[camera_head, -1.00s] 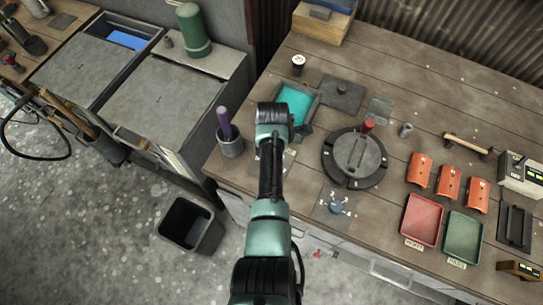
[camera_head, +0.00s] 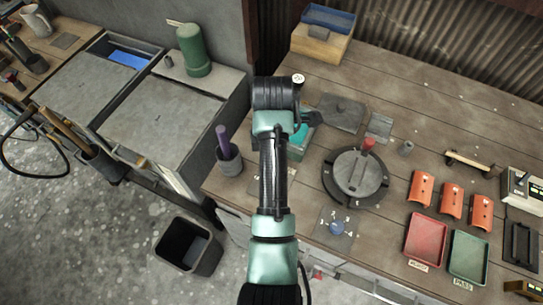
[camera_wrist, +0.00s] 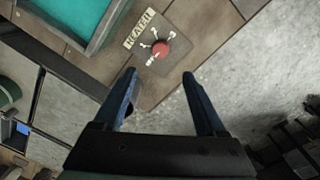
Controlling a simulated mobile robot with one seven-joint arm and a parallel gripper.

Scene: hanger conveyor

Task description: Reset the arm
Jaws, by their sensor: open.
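My gripper (camera_wrist: 160,88) is open and empty in the wrist view, its two dark fingers apart over the table's corner and the grey floor. Just beyond the fingers are a red knob (camera_wrist: 160,49) on a numbered dial and a label reading HEATER (camera_wrist: 139,29). In the head view my arm reaches up over the table's left part, its upper end in front of the teal-lined tray (camera_head: 301,137). My gripper is hard to make out there; a dark part shows right of the arm's end.
A cup with a purple handle (camera_head: 229,160) stands left of my arm. Right of it are a round dark fixture (camera_head: 356,174), orange parts (camera_head: 451,200), a red tray (camera_head: 426,239) and a green tray (camera_head: 469,257). A black bin (camera_head: 188,246) stands on the floor.

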